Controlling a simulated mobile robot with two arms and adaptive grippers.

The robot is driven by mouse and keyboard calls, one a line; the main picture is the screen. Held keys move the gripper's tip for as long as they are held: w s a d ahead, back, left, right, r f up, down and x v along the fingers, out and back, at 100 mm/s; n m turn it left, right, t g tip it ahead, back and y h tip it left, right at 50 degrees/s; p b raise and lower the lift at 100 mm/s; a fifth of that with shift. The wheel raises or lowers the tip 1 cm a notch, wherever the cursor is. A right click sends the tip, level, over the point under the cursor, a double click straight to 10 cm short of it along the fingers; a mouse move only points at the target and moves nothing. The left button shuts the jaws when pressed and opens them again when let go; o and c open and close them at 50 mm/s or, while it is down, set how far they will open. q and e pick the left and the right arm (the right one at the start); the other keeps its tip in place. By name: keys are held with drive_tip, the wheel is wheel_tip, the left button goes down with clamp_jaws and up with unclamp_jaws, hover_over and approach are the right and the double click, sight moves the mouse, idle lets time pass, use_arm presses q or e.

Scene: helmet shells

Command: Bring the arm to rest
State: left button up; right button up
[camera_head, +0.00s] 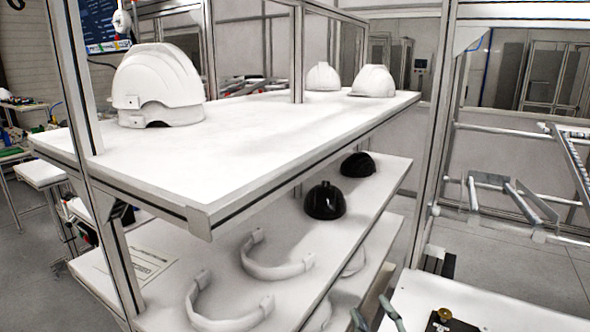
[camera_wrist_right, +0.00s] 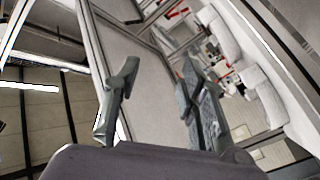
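My right gripper (camera_head: 376,312) shows at the bottom edge of the head view, only its two finger ends visible, apart from each other. It is in front of the lower shelves, beside the white surface at the bottom right. In the right wrist view my right gripper (camera_wrist_right: 160,95) has its fingers spread wide with nothing between them. In the head view a large white helmet (camera_head: 158,82) sits on the top shelf. My left gripper is not in view.
The rack's top shelf (camera_head: 262,150) also bears two white helmets (camera_head: 323,76) (camera_head: 373,81) at its far end. Below lie two black shells (camera_head: 325,201) (camera_head: 358,165) and curved white bands (camera_head: 277,265). A metal post (camera_head: 432,130) stands near my right gripper. A black plate (camera_head: 450,322) lies at bottom right.

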drive_tip(key=s+d+f+m+g+h, duration=0.25)
drive_tip(key=s+f+g, duration=0.2)
drive_tip(key=f, duration=0.25)
drive_tip(key=s+d+f+m+g+h, duration=0.1)
drive_tip(key=s+d+f+m+g, duration=0.2)
drive_tip(key=s+f, duration=0.4)
drive_tip(key=s+f+m+g+y, duration=0.1)
drive_tip(key=s+f+g, duration=0.35)
drive_tip(key=s, duration=0.35)
drive_tip(key=s+f+m+g, duration=0.1)
drive_tip(key=s+f+g, duration=0.2)
drive_tip(key=s+f, duration=0.3)
wheel_tip(320, 180, down, 30)
drive_tip(key=s+g+b, duration=0.1)
drive_tip(key=s+b, duration=0.2)
drive_tip(key=b, duration=0.3)
drive_tip(key=s+d+f+b, duration=0.1)
drive_tip(key=s+f+b, duration=0.1)
drive_tip(key=s+f, duration=0.6)
drive_tip(key=s+d+f+g+b, duration=0.1)
drive_tip(key=s+d+f+b, duration=0.1)
drive_tip(key=s+f, duration=0.6)
wheel_tip(320, 180, down, 5)
drive_tip(key=shift+r+n, duration=0.2)
drive_tip(key=shift+n, duration=0.25)
drive_tip(key=shift+s, duration=0.15)
